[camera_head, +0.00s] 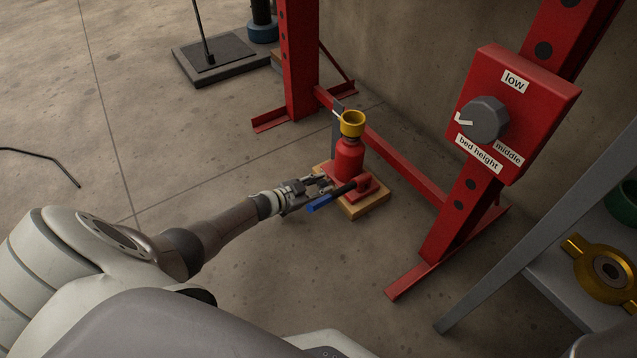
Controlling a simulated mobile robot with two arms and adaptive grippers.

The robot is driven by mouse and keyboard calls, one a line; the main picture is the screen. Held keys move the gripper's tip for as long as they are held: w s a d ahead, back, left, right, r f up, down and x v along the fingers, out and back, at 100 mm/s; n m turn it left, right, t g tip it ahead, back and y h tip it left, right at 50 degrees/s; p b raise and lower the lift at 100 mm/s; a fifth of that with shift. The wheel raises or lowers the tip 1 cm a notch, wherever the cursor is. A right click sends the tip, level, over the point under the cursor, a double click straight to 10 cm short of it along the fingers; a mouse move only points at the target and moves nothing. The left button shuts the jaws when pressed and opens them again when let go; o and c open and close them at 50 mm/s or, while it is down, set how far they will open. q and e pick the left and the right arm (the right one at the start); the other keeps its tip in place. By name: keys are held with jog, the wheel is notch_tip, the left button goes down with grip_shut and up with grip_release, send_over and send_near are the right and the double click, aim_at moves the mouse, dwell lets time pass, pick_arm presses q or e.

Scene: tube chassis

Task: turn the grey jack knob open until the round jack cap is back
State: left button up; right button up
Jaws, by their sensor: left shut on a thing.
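The red bottle jack (349,160) stands upright on a wooden block (368,206) in the head view. Its round yellow jack cap (352,124) sits on top, clearly above the red body. My left gripper (325,183) reaches in from the left, low at the near side of the jack, and is shut on the grey jack knob. The fingers hide the knob almost wholly. A dark lever with a blue end (319,203) sticks out from the jack's base just below the fingers. My right gripper is not in view.
A red press frame (300,60) stands around and behind the jack, with a low crossbar. A red box with a grey dial (485,119), labelled "bed height", is on its right post. A grey shelf (545,290) holds a yellow part at right. Floor at left is mostly clear.

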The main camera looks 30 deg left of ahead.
pick_arm(q)
jog(key=shift+a+n+h, duration=0.1)
jog(key=shift+n+h, duration=0.4)
jog(key=shift+n, duration=0.2)
jog(key=shift+f+n+g+h+b, duration=0.15)
jog(key=shift+n+g+h+b, duration=0.35)
jog(key=shift+n, duration=0.4)
jog(key=n+h+b, duration=0.2)
jog(key=n+b, duration=0.1)
jog(key=shift+a+f, duration=0.1)
jog(key=shift+w+n+g+h+b, duration=0.1)
jog(key=shift+n+g+h+b, duration=0.2)
jog(key=shift+n+h+b, duration=0.55)
jog(key=shift+y+b, duration=0.25)
jog(key=shift+b, duration=0.1)
jog(key=o, duration=0.7)
jog(key=shift+o, duration=0.2)
jog(key=shift+r, duration=0.2)
